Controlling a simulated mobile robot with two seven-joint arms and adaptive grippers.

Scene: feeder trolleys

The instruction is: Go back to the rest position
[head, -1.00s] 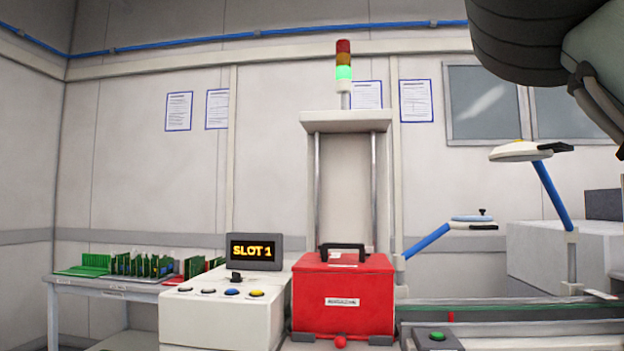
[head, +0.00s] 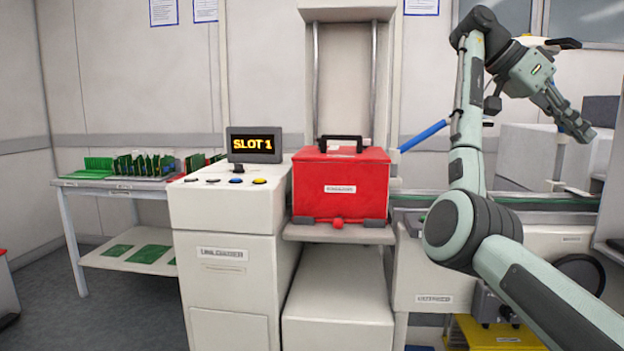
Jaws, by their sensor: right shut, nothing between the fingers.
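My right gripper (head: 577,126) is in the upper right of the head view, at the end of my bent right arm. Its fingers are together with nothing between them, and it points down to the right. It is in the air, apart from any object. My left gripper does not show in this view.
A red box (head: 340,192) with a black handle stands on a ledge at the centre. A table (head: 80,183) with green boards is further left. A conveyor (head: 540,203) runs behind my arm.

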